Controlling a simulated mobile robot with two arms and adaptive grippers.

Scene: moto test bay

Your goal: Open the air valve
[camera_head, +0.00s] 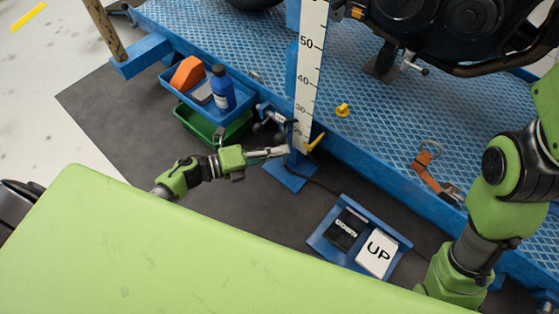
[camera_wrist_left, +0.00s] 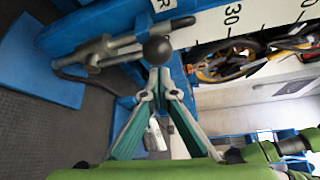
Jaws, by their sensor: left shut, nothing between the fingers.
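A grey metal valve-like fitting (camera_wrist_left: 100,52) sits on the blue frame in the left wrist view. Its rod runs toward a black ball knob (camera_wrist_left: 157,49). In the head view, a grey and black fitting (camera_head: 268,116) shows beside the blue post, left of the scale. My left gripper (camera_head: 285,151) is shut and empty, low by the foot of the post. In the left wrist view its fingertips (camera_wrist_left: 160,78) meet just below the ball knob; whether they touch it I cannot tell. A yellow lever (camera_head: 316,142) shows right of the post foot. My right gripper is out of view.
A blue tray (camera_head: 172,84) with a bottle (camera_head: 222,88) hangs left of the post, above a green bin (camera_head: 205,128). A pedal box (camera_head: 398,262) marked UP lies on the dark mat (camera_head: 125,105). The blue platform (camera_head: 270,45) carries a motorcycle and an orange strap (camera_head: 425,175).

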